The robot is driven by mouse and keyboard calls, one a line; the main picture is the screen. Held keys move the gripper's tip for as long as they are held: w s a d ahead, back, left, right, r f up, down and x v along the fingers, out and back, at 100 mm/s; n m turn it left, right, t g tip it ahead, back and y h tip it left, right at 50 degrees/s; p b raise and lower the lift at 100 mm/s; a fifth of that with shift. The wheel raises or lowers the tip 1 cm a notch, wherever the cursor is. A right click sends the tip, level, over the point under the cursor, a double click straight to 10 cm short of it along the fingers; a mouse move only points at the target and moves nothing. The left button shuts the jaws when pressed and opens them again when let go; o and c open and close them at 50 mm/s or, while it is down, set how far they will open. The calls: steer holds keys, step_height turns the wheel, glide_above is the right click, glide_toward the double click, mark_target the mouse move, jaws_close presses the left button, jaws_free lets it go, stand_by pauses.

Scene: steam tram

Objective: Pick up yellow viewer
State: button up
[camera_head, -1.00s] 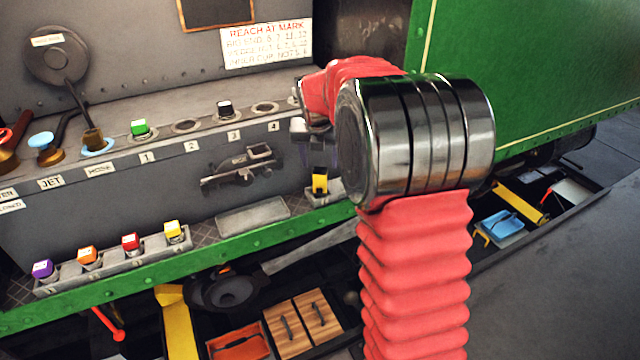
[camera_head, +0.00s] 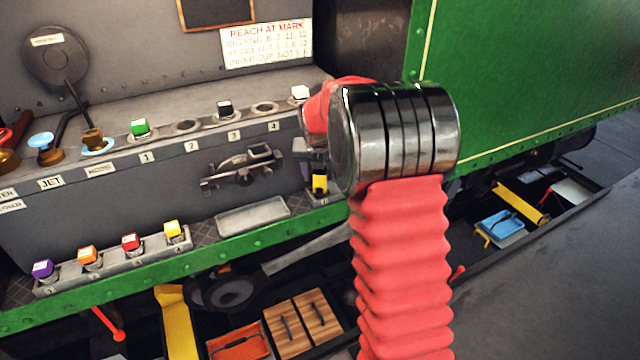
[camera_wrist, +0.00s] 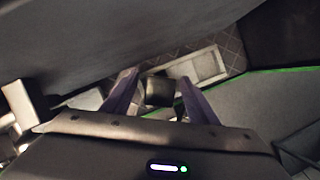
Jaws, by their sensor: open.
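The yellow viewer (camera_head: 320,184), yellow with black parts, stands upright in a small holder at the right end of the machine's lower ledge. My gripper (camera_head: 308,165) is close above it, partly hidden behind my own wrist. In the wrist view my gripper (camera_wrist: 157,82) is open, with its two purple fingers apart. A dark block (camera_wrist: 159,92), which looks like the viewer's top, shows between the fingers. I cannot tell whether either finger touches it.
A shallow grey tray (camera_head: 252,215) lies left of the viewer on the ledge. A dark metal fitting (camera_head: 243,167) sticks out from the panel nearby. Several coloured cubes stand farther left. The green body side (camera_head: 530,80) rises on the right.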

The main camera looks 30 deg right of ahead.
steer(key=shift+x, duration=1.35)
steer(key=shift+c, duration=0.4)
steer(key=c, duration=1.3)
